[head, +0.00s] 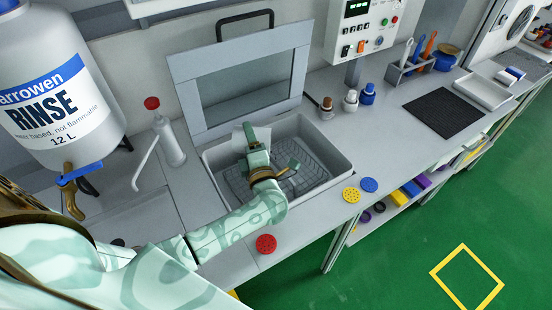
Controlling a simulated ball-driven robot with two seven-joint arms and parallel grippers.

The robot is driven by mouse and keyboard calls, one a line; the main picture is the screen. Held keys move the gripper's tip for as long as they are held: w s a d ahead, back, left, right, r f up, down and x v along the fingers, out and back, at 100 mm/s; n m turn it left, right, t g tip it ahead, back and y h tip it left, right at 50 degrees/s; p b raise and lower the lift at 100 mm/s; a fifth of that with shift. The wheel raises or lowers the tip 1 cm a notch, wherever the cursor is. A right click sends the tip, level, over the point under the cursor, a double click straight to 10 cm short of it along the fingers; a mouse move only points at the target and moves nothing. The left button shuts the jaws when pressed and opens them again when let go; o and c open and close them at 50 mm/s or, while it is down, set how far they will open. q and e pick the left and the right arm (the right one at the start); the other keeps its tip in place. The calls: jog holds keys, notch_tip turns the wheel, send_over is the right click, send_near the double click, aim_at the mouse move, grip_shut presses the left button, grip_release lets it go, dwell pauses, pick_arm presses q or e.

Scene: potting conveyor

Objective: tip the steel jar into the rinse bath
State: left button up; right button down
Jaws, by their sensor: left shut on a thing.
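The rinse bath (322,191) is a grey open basin set in the bench, with a wire basket (310,165) in it. A grey framed lid (185,68) stands raised behind it. My left gripper (270,156), pale green, reaches in from the lower left and is over the bath. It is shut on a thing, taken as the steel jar. The jar does not show clearly; grey between the fingers blends with the basin, so its tilt cannot be told. My right gripper is not in view.
A large rinse bottle (50,95) with a brass tap stands at left. A grey wash bottle (168,140) with a red cap is left of the bath. Red (266,244), yellow (351,195) and blue (369,185) discs lie along the front edge. A control box (362,28) stands behind.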

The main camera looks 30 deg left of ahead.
pick_arm(q)
jog(key=shift+d+r+m+t, duration=0.1)
jog(key=shift+r+m+t, duration=0.2)
jog(key=shift+m, duration=0.2)
